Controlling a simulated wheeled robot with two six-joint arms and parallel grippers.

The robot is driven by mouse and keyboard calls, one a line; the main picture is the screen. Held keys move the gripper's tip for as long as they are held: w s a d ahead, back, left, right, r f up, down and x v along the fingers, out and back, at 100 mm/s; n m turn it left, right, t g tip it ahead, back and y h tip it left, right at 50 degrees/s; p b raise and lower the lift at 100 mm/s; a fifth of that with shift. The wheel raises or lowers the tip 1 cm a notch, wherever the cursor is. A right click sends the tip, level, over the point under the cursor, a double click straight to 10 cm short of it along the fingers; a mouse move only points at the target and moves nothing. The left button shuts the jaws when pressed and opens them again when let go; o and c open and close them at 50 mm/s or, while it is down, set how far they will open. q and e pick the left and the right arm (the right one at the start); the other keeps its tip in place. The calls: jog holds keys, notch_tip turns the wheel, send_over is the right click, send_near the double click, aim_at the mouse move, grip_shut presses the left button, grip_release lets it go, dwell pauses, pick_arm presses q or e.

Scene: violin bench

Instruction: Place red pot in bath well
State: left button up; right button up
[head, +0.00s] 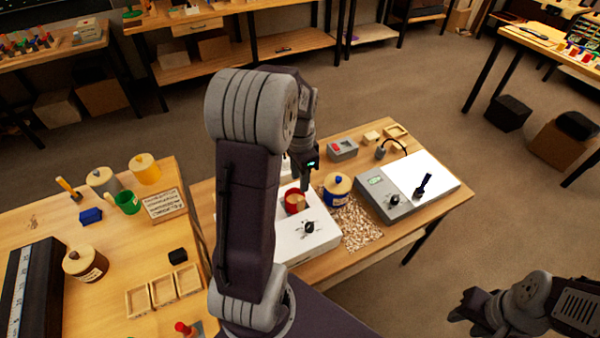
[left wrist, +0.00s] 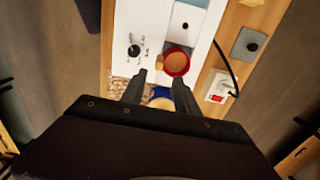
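The red pot (head: 294,198) with tan contents stands at the far edge of the white bath box (head: 312,244); it also shows in the left wrist view (left wrist: 177,63). I cannot tell whether it sits down in the well or on top. A small wooden piece shows on its near side. My left gripper (head: 304,183) is open and empty, pointing down beside the pot; its fingers (left wrist: 159,92) spread above the blue pot (left wrist: 160,102), apart from the red pot. My arm hides part of the bath box. My right gripper (head: 463,305) looks open and empty at the lower right.
The lidded blue pot (head: 337,184) stands right of the red pot, beside wood chips (head: 354,222). A grey device (head: 386,200) with a white panel is further right. A grey box with a red switch (head: 342,149) is behind. A bench with several jars (head: 145,169) is left.

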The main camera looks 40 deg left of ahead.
pick_arm(q)
jog(key=s+d+f+n, duration=0.1)
jog(key=s+d+n, duration=0.2)
jog(key=d, duration=0.3)
jog(key=s+d+f+n+t, duration=0.1)
jog(key=s+d+f+n, duration=0.1)
jog(key=s+d, duration=0.3)
jog(key=d, duration=0.2)
jog(key=shift+s+d+f+n, duration=0.3)
jog(key=shift+s+n, duration=0.1)
